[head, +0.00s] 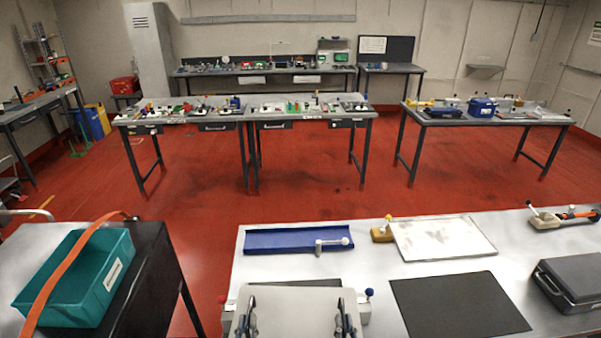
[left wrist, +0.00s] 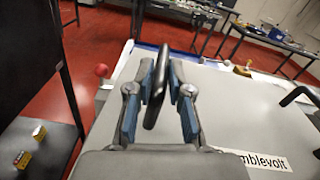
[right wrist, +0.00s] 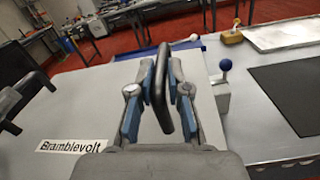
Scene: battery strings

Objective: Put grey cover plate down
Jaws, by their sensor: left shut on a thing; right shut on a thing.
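The grey cover plate (head: 295,302) is at the bottom middle of the head view, over the near metal table. It has a black handle on each side and a "Bramblevolt" label, readable in the right wrist view (right wrist: 120,120). My left gripper (head: 245,318) is shut on the left handle (left wrist: 158,92). My right gripper (head: 346,318) is shut on the right handle (right wrist: 161,90). A red knob (head: 222,298) and a blue knob (head: 369,292) stand beside the plate. The plate hides what is under it, and I cannot tell whether it touches anything below.
A black mat (head: 455,303) lies bare to the right. Behind are a blue tray (head: 280,241) and a pale panel (head: 442,238). A dark case (head: 575,280) stands at the far right. A teal bin (head: 95,285) stands on a black table at the left, across a gap.

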